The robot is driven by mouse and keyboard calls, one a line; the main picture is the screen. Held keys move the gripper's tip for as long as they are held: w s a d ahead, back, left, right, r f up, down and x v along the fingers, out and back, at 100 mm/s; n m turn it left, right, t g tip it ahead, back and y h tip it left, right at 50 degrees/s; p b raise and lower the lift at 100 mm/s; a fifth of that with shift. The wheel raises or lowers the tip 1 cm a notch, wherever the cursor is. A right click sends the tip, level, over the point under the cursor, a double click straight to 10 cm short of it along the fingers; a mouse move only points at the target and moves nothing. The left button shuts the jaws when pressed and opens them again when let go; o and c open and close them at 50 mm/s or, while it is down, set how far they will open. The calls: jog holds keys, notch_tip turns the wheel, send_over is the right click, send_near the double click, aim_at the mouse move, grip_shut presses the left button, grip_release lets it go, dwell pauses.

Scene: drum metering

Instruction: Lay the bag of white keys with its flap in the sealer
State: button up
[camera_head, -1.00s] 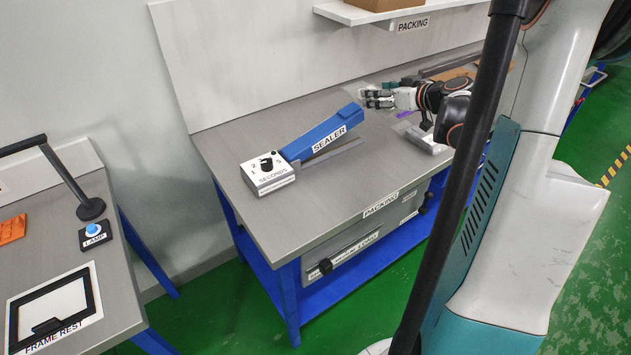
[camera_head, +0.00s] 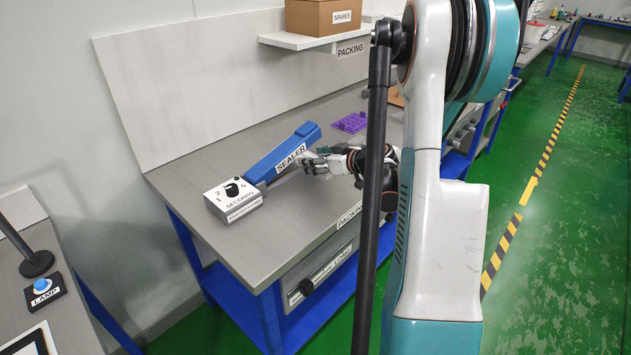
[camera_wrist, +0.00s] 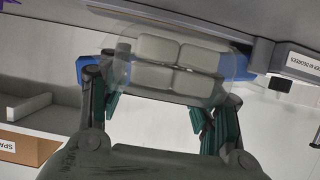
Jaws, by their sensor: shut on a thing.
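The sealer (camera_head: 233,200) is a white dial box with a blue arm (camera_head: 283,147) reaching back right, on the grey packing bench. A narrow grey bar runs along the arm's near side. My gripper (camera_head: 308,163) is beside the far part of that bar, near the SEALER label. In the wrist view my gripper (camera_wrist: 158,105) is shut on a clear bag (camera_wrist: 170,62) of several white keys. Blue parts of the sealer (camera_wrist: 235,67) show behind the bag on both sides. The bag's flap is not clearly seen, and I cannot tell whether it touches the sealer.
A purple tray (camera_head: 350,122) lies on the bench behind my gripper. A shelf (camera_head: 313,40) with a cardboard SPARES box (camera_head: 322,15) is on the back wall above. The bench's front area (camera_head: 265,250) is clear. A lamp button (camera_head: 41,287) is on the left bench.

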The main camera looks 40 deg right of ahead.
aim_at(316, 185)
jog(key=shift+f+b, duration=1)
jog(key=shift+f, duration=1.75)
jog(key=shift+r, duration=0.1)
jog(key=o, duration=1.2)
jog(key=p+v, duration=0.4)
jog(key=v, duration=0.8)
